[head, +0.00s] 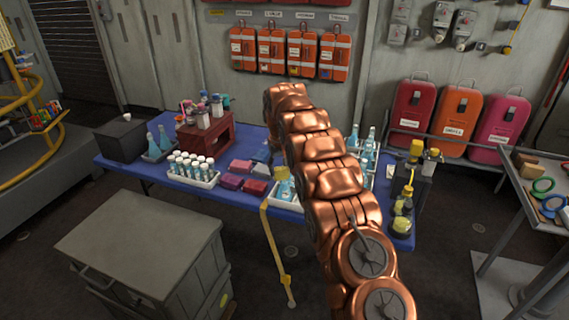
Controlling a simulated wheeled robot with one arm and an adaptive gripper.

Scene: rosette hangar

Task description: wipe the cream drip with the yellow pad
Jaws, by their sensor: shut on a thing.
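My copper arm rises from the bottom right and reaches over the blue table (185,188). My gripper is not visible; the arm's far end seems to lie behind its own links. I cannot make out the yellow pad or the cream drip. Several flat blocks or pads lie on the table left of the arm, among them a dark red one (255,187), a pink one (230,182) and a purplish one (240,166). The part of the table behind the arm is hidden.
A white tray of vials (205,183), a dark red crate (206,137) and a dark box (121,140) stand on the table's left. Bottles stand right of the arm. A grey chest (140,240) stands in front.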

